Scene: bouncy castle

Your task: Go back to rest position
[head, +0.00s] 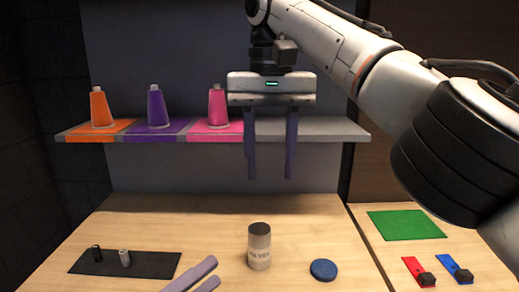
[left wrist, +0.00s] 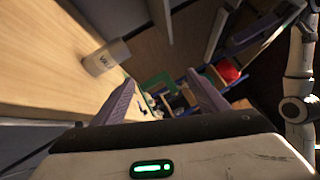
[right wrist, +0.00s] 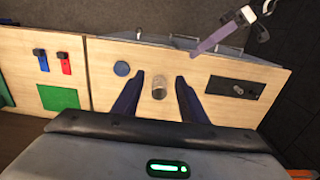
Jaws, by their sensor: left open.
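My right gripper (head: 271,178) hangs in front of the shelf, fingers pointing down, apart and with nothing between them. In the right wrist view its fingers (right wrist: 158,78) stand on either side of the line of sight to the table. My left gripper (head: 213,272) is low at the bottom edge of the head view, with only its purple fingers showing. In the left wrist view its fingers (left wrist: 164,86) are apart and empty. A grey canister with a dark lid (head: 259,247) stands upright on the table, right of the left gripper and apart from it.
Orange (head: 101,107), purple (head: 157,107) and pink (head: 217,107) cones stand on matching squares on the shelf (head: 330,130). A blue disc (head: 323,269), a black mat (head: 160,264) with two small cylinders, a green mat (head: 405,224), and red (head: 414,267) and blue (head: 449,264) pieces lie below.

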